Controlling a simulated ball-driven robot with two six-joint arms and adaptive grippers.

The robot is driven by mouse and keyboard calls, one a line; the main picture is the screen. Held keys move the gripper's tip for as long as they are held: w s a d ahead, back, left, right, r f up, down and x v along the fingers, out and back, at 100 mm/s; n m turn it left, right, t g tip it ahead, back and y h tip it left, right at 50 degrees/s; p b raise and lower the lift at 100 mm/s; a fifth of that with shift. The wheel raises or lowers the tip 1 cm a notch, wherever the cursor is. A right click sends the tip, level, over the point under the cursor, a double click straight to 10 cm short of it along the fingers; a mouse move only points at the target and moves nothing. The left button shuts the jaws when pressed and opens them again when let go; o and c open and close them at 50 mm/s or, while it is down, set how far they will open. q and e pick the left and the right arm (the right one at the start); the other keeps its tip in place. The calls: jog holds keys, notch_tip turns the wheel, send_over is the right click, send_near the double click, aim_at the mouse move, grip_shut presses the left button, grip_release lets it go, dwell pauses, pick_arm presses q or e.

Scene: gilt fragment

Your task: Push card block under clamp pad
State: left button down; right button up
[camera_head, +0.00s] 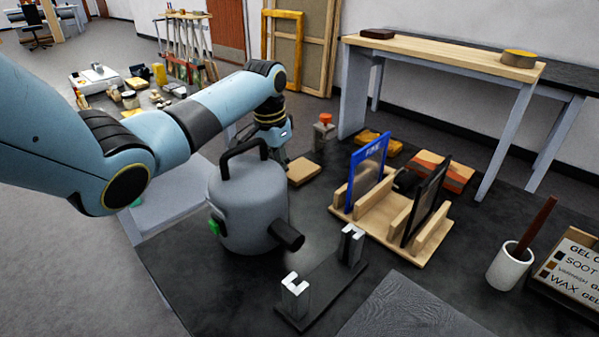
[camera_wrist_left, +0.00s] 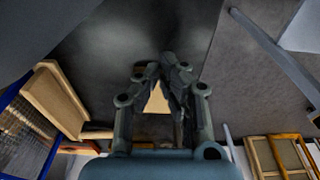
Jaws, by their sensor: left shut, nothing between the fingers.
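The card block (camera_head: 303,172), a flat tan block, lies on the dark bench top behind the grey canister. Behind it stands a small grey clamp (camera_head: 324,137) with a red knob (camera_head: 325,118); its pad cannot be made out. My left gripper (camera_head: 283,163) points down beside the card block's left end, partly hidden by the canister. In the left wrist view, the fingers (camera_wrist_left: 165,68) are shut and empty, and part of the tan block (camera_wrist_left: 156,100) shows between them. Whether the fingers touch the block cannot be told. My right gripper is not in view.
The grey canister (camera_head: 250,205) with a black handle and spout stands in front of my left gripper. A wooden rack (camera_head: 375,222) holding framed panels is to the right. A black stand with metal posts (camera_head: 352,243) is in front. A white mortar (camera_head: 508,268) is far right.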

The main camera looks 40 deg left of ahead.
aim_at(305, 165)
pick_arm(q)
jog(key=shift+w+d+b, duration=0.2)
jog(key=shift+w+b, duration=1.5)
jog(key=shift+w, duration=0.65)
jog(key=shift+w+b, duration=0.6)
jog(key=shift+w, duration=0.05)
jog(key=shift+w+d+b, duration=0.15)
jog(key=shift+w+b, duration=1)
jog(key=shift+b, duration=0.1)
